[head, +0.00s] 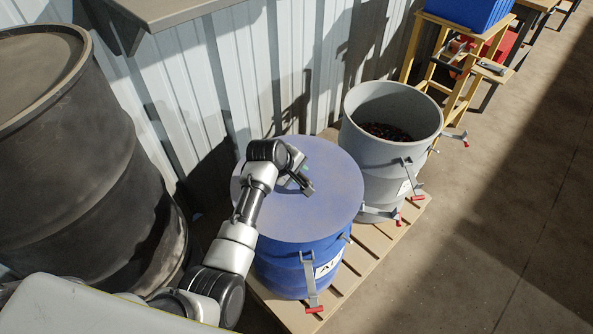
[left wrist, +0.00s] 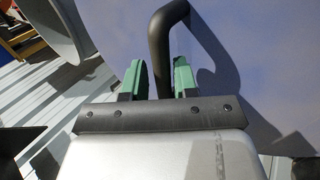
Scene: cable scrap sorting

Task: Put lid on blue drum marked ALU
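The blue drum (head: 283,276) stands on a wooden pallet, its white label (head: 329,263) partly visible. A flat blue-grey lid (head: 328,205) covers its top and looks level; I cannot tell whether it is fully seated. My left gripper (head: 301,182) is over the middle of the lid. In the left wrist view, its green fingers (left wrist: 160,80) stand on either side of the lid's dark bent handle (left wrist: 160,45), with narrow gaps showing, so they look open around it. A latch (head: 310,280) hangs on the drum's front side. My right gripper is not in view.
A grey open drum (head: 370,165) with dark scrap stands close on the right, with latches sticking out. A large black drum (head: 75,190) is at the left. A corrugated wall (head: 235,70) runs behind. The floor (head: 480,240) at the right is clear.

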